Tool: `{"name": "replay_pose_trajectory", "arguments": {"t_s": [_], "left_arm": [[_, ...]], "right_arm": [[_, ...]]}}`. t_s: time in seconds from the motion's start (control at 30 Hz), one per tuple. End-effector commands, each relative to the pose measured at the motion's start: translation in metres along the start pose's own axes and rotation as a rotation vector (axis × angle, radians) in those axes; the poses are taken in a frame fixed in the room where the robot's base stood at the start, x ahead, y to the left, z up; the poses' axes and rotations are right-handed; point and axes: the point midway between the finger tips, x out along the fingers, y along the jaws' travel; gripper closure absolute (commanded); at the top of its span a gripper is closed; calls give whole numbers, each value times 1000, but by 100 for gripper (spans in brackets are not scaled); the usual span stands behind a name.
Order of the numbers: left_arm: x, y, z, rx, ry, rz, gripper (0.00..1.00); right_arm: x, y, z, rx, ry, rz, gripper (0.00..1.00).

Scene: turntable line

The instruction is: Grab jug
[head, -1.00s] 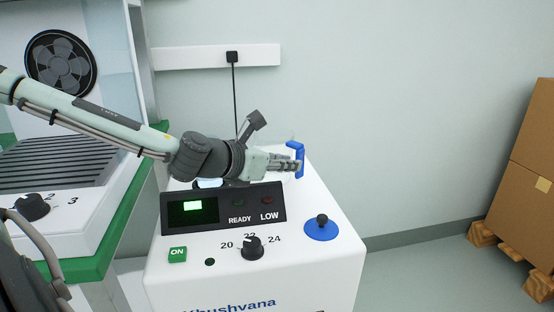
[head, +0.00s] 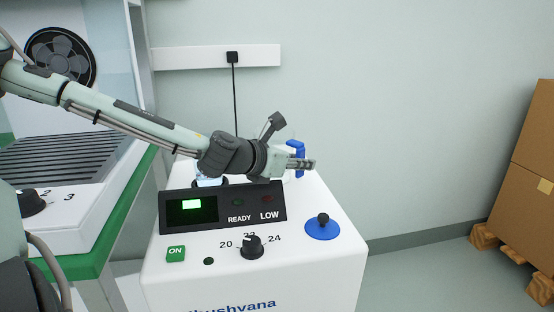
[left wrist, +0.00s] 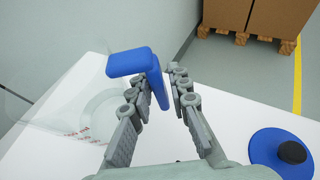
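The jug has a clear body (left wrist: 82,112) and a blue handle (left wrist: 150,62). It stands on the white machine top; in the head view its blue handle (head: 298,146) shows just behind my left gripper (head: 302,164). In the left wrist view my left gripper (left wrist: 162,88) is open, with one finger on each side of the upright part of the handle near the fingertips. I cannot tell whether either finger touches it. My right gripper is not in view.
The white machine (head: 330,265) has a dark display panel (head: 222,208), a dial (head: 251,246), a green ON button (head: 176,254) and a blue disc with a black knob (head: 322,228). Cardboard boxes (head: 535,170) stand on pallets at right. A green-edged bench unit (head: 105,240) is at left.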

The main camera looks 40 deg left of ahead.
Motion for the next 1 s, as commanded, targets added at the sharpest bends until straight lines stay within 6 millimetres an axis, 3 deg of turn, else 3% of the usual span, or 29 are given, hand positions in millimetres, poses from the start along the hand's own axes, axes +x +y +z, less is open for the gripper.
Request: {"name": "replay_pose_trajectory", "arguments": {"t_s": [0.13,0.77,1.0], "left_arm": [[0,0,0,0,0,0,100],[-1,0,1,0,0,-1,100],[-5,0,12,2,-3,-1,100]], "right_arm": [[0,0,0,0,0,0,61],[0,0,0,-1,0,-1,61],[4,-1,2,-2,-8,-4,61]]}}
